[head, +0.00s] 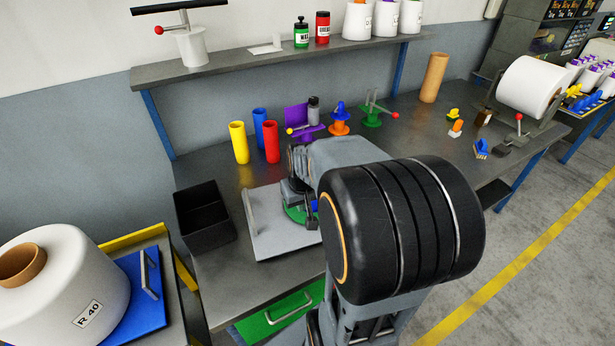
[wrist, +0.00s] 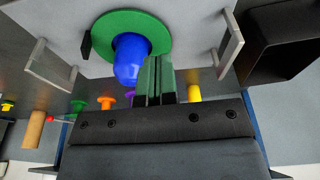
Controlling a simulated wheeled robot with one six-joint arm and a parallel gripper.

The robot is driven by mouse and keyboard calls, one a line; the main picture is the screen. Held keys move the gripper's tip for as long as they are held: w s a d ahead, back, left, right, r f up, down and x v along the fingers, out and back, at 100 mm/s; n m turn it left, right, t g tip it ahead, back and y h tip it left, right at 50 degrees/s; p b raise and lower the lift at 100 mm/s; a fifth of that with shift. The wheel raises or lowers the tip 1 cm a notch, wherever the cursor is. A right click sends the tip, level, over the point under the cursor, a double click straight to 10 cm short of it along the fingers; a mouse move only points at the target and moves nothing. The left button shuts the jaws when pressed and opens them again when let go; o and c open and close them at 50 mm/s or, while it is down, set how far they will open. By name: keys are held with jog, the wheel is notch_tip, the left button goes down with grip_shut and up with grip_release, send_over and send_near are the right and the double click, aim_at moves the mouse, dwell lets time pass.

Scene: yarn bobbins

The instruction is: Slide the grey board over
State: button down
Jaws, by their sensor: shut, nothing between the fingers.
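The grey board (head: 275,240) lies flat on the workbench, with a raised handle (head: 251,210) along its left side. In the wrist view the board (wrist: 65,18) fills the top, with an upright handle (wrist: 231,45) at right and another (wrist: 50,65) at left. A green disc (wrist: 160,34) with a blue knob (wrist: 130,60) sits on it. My gripper (wrist: 154,65) is shut and empty, its fingertips beside the blue knob; I cannot tell whether they touch. In the head view my arm hides the board's right part and most of the disc.
A black open bin (head: 204,214) stands just left of the board. Yellow (head: 239,143), blue and red (head: 271,142) tubes stand behind it. Coloured stands, including a green one with a red-tipped lever (head: 373,113), are further right. Bare bench shows in front of the bin.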

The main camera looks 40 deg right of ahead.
jog(key=d+f+m, duration=0.1)
jog(key=d+f, duration=0.3)
jog(key=d, duration=0.2)
jog(key=shift+g, duration=0.3)
jog(key=w+d+p, duration=0.1)
jog(key=w, duration=0.2)
jog(key=w+d+p, duration=0.1)
jog(key=w, duration=0.3)
jog(key=w+d, duration=0.2)
jog(key=w, duration=0.2)
jog(key=shift+w+r+p, duration=0.1)
jog(key=shift+r+p, duration=0.05)
jog(key=shift+p, duration=0.25)
jog(key=shift+a+f+p, duration=0.1)
jog(key=shift+f+p, duration=0.2)
jog(key=shift+p, duration=0.1)
jog(key=shift+f+b, duration=0.45)
jog(key=shift+b, duration=0.05)
jog(key=shift+s+f, duration=0.1)
jog(key=shift+s, duration=0.15)
